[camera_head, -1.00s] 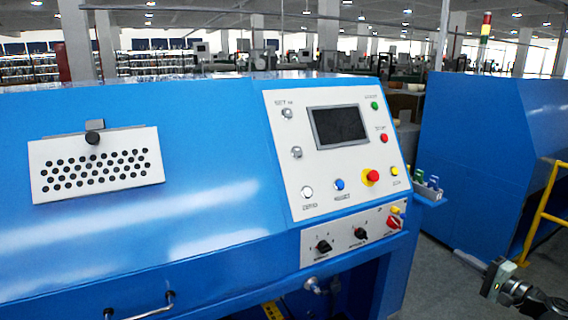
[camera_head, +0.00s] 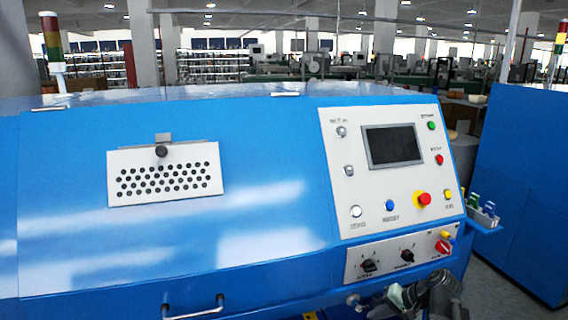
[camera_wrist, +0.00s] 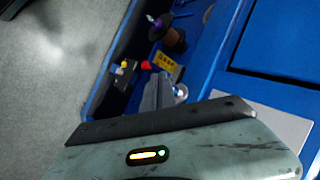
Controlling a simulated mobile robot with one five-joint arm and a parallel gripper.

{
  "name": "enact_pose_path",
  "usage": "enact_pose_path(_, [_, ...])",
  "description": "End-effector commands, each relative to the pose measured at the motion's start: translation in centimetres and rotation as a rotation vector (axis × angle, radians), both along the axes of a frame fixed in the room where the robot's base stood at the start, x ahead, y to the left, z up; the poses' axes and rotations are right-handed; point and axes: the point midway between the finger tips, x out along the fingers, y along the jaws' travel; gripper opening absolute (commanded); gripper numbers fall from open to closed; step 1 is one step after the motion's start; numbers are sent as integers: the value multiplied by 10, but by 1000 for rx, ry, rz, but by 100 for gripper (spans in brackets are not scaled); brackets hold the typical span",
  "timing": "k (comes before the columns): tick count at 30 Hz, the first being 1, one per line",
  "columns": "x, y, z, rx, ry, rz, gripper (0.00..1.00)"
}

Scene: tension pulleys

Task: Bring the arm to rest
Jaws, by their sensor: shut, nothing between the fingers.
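My arm (camera_head: 438,294) shows at the bottom right of the head view, in front of the blue machine's lower front edge. My gripper (camera_wrist: 158,88) is in the middle of the wrist view, with its grey fingers together and nothing between them. Its grey-green body fills the bottom of that view. In the head view the fingers are too small and dark to make out clearly.
The blue machine (camera_head: 265,245) fills the head view, with a control panel (camera_head: 375,200) and a perforated plate (camera_head: 165,175). A second blue machine (camera_head: 535,200) stands at right. A small tray (camera_head: 485,222) with bottles juts out between them.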

Motion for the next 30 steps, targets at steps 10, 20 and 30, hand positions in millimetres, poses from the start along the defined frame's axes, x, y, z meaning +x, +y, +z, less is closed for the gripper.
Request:
enact_pose_path(10, [-45,131,-8,-565,220,456,0])
enact_pose_path(20, [-49,134,-9,-641,235,496,0])
enact_pose_path(30, [-49,134,-9,-639,234,495,0])
